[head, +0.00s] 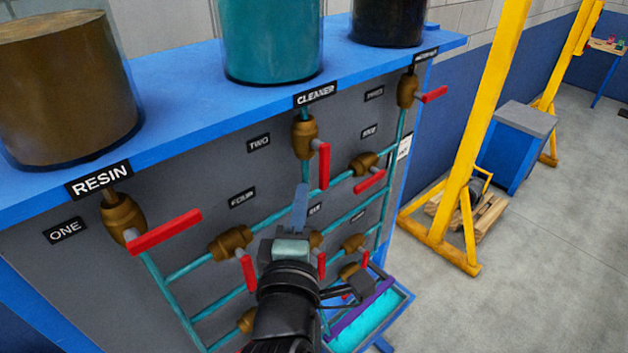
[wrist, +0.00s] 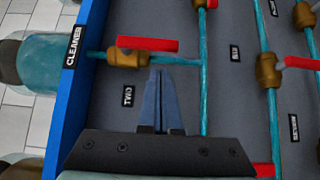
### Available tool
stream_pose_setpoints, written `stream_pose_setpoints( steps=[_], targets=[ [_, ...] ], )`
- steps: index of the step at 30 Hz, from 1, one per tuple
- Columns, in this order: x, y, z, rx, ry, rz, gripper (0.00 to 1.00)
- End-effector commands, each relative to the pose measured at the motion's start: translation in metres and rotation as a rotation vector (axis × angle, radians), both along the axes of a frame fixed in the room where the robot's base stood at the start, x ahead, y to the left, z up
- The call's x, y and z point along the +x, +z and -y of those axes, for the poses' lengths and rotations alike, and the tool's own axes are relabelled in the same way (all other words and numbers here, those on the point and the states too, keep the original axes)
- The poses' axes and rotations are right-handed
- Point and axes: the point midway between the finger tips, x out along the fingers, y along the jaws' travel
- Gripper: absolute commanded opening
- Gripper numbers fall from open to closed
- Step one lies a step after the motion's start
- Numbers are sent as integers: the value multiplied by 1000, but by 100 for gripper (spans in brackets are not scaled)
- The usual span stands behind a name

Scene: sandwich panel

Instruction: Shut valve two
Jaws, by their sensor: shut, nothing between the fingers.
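Valve two (head: 304,136) is a brown valve body under the CLEANER sign, beside the TWO label (head: 259,142). Its red handle (head: 323,166) points down, roughly along the teal pipe. In the wrist view the valve body (wrist: 127,59) is at upper left, with its red handle (wrist: 147,44) lying parallel to the pipe. My gripper (head: 301,190) is in front of the panel, just below valve two. Its blue fingers (wrist: 160,74) are shut with nothing held, and their tips appear close to the pipe and apart from the handle. The TWO label (wrist: 128,96) is left of the fingers.
Several other valves with red handles crowd the panel, including valve one (head: 124,217) at left and one at upper right (head: 407,91). A teal cleaner tank (head: 272,40) stands on the blue shelf (head: 190,98). A blue tray (head: 400,303) is low at right.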

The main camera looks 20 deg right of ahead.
Motion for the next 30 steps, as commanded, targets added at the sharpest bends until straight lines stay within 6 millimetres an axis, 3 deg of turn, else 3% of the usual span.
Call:
stream_pose_setpoints(
  steps=[7, 30],
  targets=[
    [7, 2, 22, 2, -1, 1, 0],
    [8, -3, 26, -56, 0, 20, 0]
  ],
)
